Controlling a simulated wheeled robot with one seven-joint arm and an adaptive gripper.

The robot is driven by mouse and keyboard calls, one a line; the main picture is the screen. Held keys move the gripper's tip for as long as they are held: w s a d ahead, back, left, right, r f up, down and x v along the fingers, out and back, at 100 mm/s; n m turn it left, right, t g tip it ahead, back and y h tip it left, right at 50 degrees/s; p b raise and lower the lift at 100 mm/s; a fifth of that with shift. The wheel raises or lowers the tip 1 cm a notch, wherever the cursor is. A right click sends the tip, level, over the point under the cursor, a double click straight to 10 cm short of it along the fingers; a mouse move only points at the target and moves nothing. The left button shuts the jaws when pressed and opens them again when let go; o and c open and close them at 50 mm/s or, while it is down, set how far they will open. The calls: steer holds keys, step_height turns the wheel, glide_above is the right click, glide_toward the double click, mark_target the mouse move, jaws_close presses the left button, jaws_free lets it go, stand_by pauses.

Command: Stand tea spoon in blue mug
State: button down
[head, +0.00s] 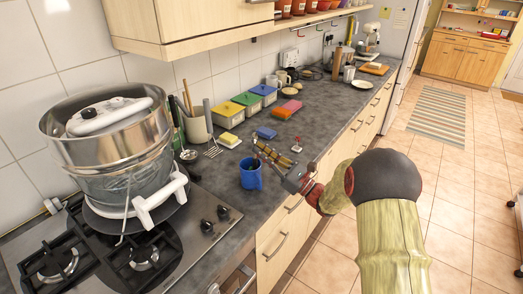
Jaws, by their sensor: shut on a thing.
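The blue mug (251,177) stands upright on the dark grey counter near its front edge, with its handle to the right. My gripper (261,150) reaches in from the right, with its fingertips just above and behind the mug. It is shut on a thin, small thing, which I take to be the tea spoon (257,163). The spoon hangs down from the fingertips at the mug's rim. Its lower end is hidden, and I cannot tell whether it is inside the mug or behind it.
A hob (205,243) with a large steel pot (120,165) is at the left. Counter left of the mug is clear.

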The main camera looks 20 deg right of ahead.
steer(key=shift+f+b, duration=0.55)
steer(key=shift+f, duration=0.75)
steer(key=c, duration=1.9)
jaws_free()
steer(key=shift+d, duration=0.1)
steer(key=shift+s+d+f+p, duration=0.3)
steer(key=shift+s+d, duration=0.7)
steer(key=shift+s, duration=0.2)
steer(key=shift+s+d+f+p, duration=0.15)
steer(key=shift+s+d+p, duration=0.1)
steer(key=shift+s+d, duration=0.85)
steer(key=shift+s+a, duration=0.1)
